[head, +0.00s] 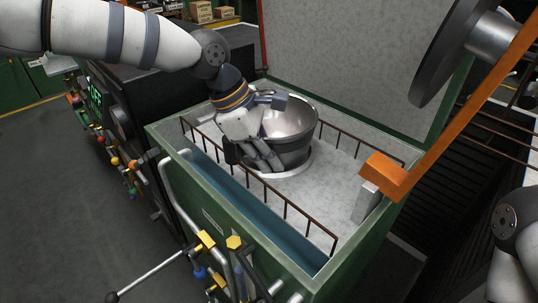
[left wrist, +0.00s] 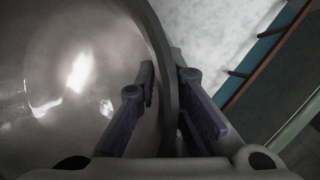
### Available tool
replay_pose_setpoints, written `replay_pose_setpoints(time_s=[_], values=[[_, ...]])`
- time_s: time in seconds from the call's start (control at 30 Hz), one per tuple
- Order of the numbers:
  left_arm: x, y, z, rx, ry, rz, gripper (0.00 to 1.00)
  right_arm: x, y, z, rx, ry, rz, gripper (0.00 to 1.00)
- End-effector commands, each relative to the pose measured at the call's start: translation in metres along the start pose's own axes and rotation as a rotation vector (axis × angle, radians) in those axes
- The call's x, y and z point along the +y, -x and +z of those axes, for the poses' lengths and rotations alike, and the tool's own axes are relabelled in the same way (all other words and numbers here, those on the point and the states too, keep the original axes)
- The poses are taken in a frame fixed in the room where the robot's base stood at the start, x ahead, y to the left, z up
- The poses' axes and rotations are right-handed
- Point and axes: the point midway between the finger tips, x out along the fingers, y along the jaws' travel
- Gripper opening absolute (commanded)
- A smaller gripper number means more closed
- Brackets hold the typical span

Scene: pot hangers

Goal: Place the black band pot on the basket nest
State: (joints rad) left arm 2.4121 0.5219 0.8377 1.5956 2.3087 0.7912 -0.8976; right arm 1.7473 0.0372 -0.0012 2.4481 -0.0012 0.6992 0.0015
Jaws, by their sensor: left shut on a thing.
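The black band pot (head: 293,119) is a shiny metal bowl with a dark band around its outside. It stands roughly upright inside the railed basket (head: 335,180), over a pale round ring, the nest (head: 304,167). The pot hides most of the nest, and I cannot tell whether its base touches it. My left gripper (head: 268,158) is shut on the pot's near-left wall. In the left wrist view, the pot (left wrist: 75,75) fills the left side, and its rim runs between my left gripper's fingers (left wrist: 172,105), one inside and one outside. My right gripper is out of view.
The basket sits in a green tank (head: 310,270) with a blue strip along its near side. Brown rails (head: 286,211) edge the basket. An orange bar (head: 440,125) slants over its right end. A grey panel (head: 350,55) rises behind. Valves and pipes line the near-left side.

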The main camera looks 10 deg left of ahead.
Motion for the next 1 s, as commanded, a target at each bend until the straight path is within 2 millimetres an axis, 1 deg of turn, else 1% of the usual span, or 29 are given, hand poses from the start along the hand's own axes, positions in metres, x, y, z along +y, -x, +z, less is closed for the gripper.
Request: replay_pose_setpoints(time_s=[0.03,0.07,0.33,0.4,0.47,0.7,0.8,0.9,1.0], values=[[0.000,-0.001,0.000,0.000,0.000,0.000,0.13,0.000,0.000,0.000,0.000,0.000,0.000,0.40],[0.000,-0.001,0.000,0.000,0.000,0.000,0.18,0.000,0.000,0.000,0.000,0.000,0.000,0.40],[0.000,0.000,0.000,0.000,0.000,0.000,0.18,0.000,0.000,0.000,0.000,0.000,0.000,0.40],[0.001,0.005,0.001,0.000,0.000,0.002,0.18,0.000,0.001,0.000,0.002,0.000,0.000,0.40],[0.002,0.016,0.002,-0.003,0.001,0.005,0.18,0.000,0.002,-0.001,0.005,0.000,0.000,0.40],[0.002,0.083,0.002,-0.002,0.001,0.006,0.18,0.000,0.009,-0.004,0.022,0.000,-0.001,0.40],[0.001,0.104,0.001,-0.002,0.001,0.004,0.18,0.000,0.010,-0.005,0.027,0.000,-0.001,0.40],[0.001,0.117,0.001,-0.001,0.000,0.002,0.18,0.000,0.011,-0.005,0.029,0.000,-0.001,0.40],[0.000,0.122,0.001,0.000,0.000,-0.001,0.18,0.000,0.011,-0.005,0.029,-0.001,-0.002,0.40]])
